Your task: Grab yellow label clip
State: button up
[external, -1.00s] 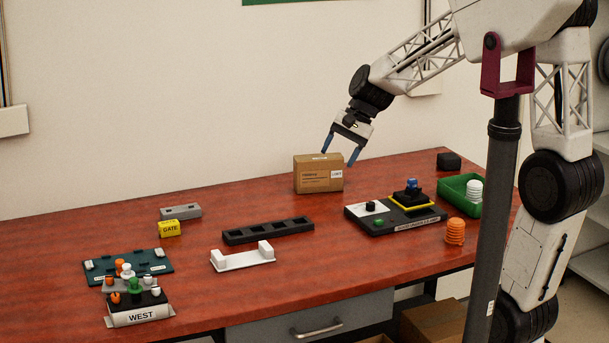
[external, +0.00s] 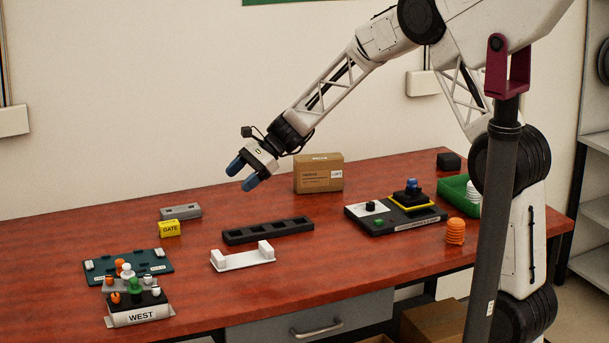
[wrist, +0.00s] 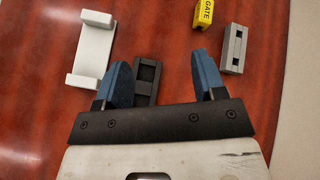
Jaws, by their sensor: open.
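The yellow label clip (external: 169,229), marked GATE, sits on the red-brown table left of the middle in the external view, just in front of a grey slotted block (external: 180,212). The clip also shows at the top edge of the wrist view (wrist: 203,14), partly cut off by the frame. My gripper (external: 242,177) is open and empty, above the table and to the right of the clip. In the wrist view my blue fingers (wrist: 160,82) are spread apart, with the clip beyond the right finger.
A black slotted rack (external: 268,231) and a white bracket (external: 243,257) lie right of the clip. A dark green tray (external: 100,268) and a WEST stand (external: 140,315) with several pegs are at front left. A cardboard box (external: 318,174) stands behind, near a black control panel (external: 380,222).

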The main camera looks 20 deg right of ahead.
aim_at(177, 219)
jog(key=w+a+f+m+y, duration=0.1)
jog(key=w+a+f, duration=0.2)
jog(key=a+f, duration=0.1)
jog(key=w+a+f+m+y, duration=0.1)
jog(key=w+a+f+m, duration=0.1)
jog(key=w+a+f, duration=0.1)
jog(key=w+a+f+m, duration=0.2)
jog(key=w+a+f, duration=0.1)
jog(key=a+f, duration=0.1)
jog(key=shift+w+a+f+t+y, duration=0.15)
jog(key=shift+a+f+t+y, duration=0.2)
jog(key=shift+f, duration=0.2)
jog(key=shift+x, duration=1.3)
jog(key=shift+r+x, duration=0.15)
jog(key=shift+x, duration=1.15)
jog(key=shift+r+x, duration=0.1)
jog(key=shift+x, duration=1.25)
jog(key=shift+w, duration=0.1)
jog(key=c, duration=1)
